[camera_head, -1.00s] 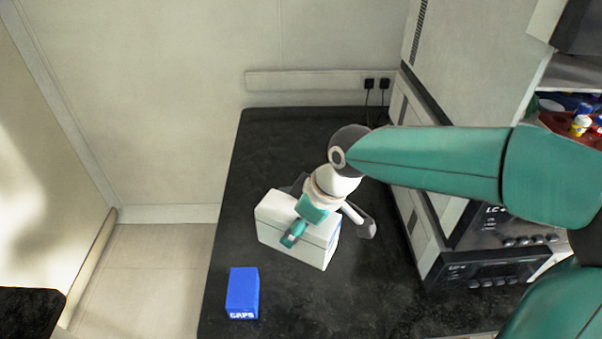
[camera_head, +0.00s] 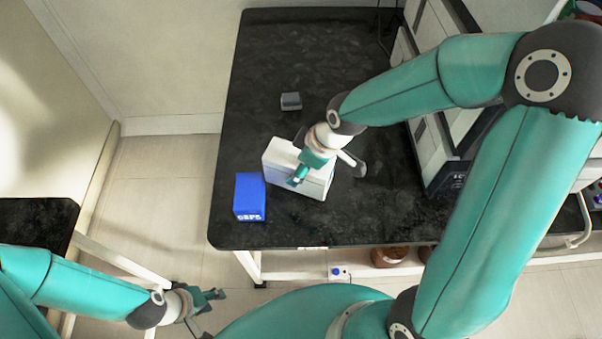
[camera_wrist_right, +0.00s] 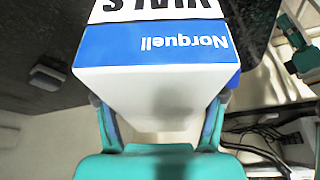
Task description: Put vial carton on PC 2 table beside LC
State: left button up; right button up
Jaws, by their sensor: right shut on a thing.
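The white vial carton (camera_head: 282,156) is over the black table (camera_head: 275,50), just right of a blue CAPS box (camera_head: 250,196). In the right wrist view, the carton (camera_wrist_right: 150,92) shows a blue Norquell band and VIALS lettering. My right gripper (camera_head: 318,166) is shut on the carton, with a finger on each side. I cannot tell whether its underside touches the table. The LC stack (camera_head: 432,158) stands to the right, partly hidden by my right arm. My left gripper (camera_head: 207,312) is empty, its fingers apart, low in the head view, away from the carton.
A small grey block (camera_head: 291,102) lies on the table behind the carton. Bare table lies between the carton and the LC, and at the back left. Another dark tabletop (camera_head: 38,222) is at the left. Brown bottles (camera_head: 390,256) stand below the table's front edge.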

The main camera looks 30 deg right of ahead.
notch_tip(320, 180, down, 4)
jog(key=shift+f, duration=0.1)
jog(key=shift+s, duration=0.15)
jog(key=o, duration=1.7)
jog(key=shift+f, duration=0.15)
jog(key=shift+d+r, duration=0.1)
jog(key=shift+r, duration=0.35)
jog(key=v, duration=1.1)
jog(key=shift+d+r, duration=0.1)
jog(key=shift+r, duration=0.05)
